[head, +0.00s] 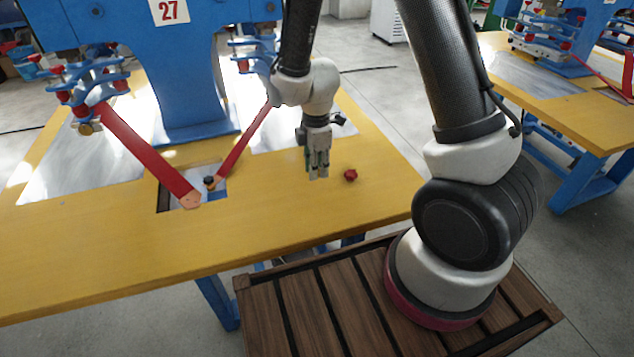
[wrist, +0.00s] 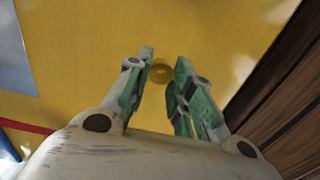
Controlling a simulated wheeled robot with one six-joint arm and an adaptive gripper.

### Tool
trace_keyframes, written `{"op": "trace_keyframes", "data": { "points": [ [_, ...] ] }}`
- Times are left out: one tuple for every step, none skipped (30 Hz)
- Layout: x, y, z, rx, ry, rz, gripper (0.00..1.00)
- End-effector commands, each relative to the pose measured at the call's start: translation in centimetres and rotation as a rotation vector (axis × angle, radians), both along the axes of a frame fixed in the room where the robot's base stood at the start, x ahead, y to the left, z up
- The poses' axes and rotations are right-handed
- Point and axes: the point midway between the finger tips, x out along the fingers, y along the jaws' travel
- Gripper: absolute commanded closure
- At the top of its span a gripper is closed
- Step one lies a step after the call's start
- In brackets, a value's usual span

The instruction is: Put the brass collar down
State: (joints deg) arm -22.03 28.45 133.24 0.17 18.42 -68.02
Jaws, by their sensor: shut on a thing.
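The brass collar (wrist: 161,72) is a small ring with a hole in its middle, close in colour to the yellow tabletop behind it. In the wrist view it sits between the tips of my gripper (wrist: 161,78), whose green-padded fingers are shut on it. In the head view my gripper (head: 318,174) points down over the yellow table (head: 280,225), near its right part. The collar cannot be made out there. I cannot tell how far the collar is above the tabletop.
A small red knob-like part (head: 350,175) lies on the table just right of my gripper. To the left, red bars (head: 148,152) reach down from the blue machine (head: 185,70) to a recess with a dark knob (head: 209,182). The front of the table is clear.

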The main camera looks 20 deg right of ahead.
Motion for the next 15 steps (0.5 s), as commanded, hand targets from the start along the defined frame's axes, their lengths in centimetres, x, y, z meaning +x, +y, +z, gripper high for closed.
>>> {"op": "trace_keyframes", "data": {
  "points": [
    [0.0,0.0,-0.6,-0.001,0.001,0.000,0.97],
    [0.0,0.0,-0.8,0.000,0.001,0.000,0.97],
    [0.0,0.0,-1.2,-0.001,0.002,0.000,0.97],
    [0.0,0.0,-1.6,-0.001,0.002,0.000,0.97],
    [-0.1,0.0,-2.1,-0.001,0.002,0.000,0.97],
    [-0.1,0.0,-2.8,-0.001,0.004,0.000,0.97],
    [-0.1,0.0,-3.3,-0.001,0.003,0.000,0.97],
    [-0.1,0.0,-3.8,-0.001,0.003,0.000,0.97],
    [-0.1,0.0,-4.3,-0.001,0.003,0.000,0.97],
    [0.0,0.0,-4.6,-0.001,0.001,0.000,0.97],
    [0.0,0.0,-4.8,0.000,0.001,0.000,0.97],
    [0.0,0.0,-5.0,0.000,0.001,0.001,0.97],
    [0.0,0.0,-5.1,0.000,0.001,0.001,0.97],
    [0.0,0.0,-5.1,0.000,0.000,0.001,0.97],
    [0.0,0.0,-5.1,0.000,-0.001,0.001,0.97]
  ]
}}
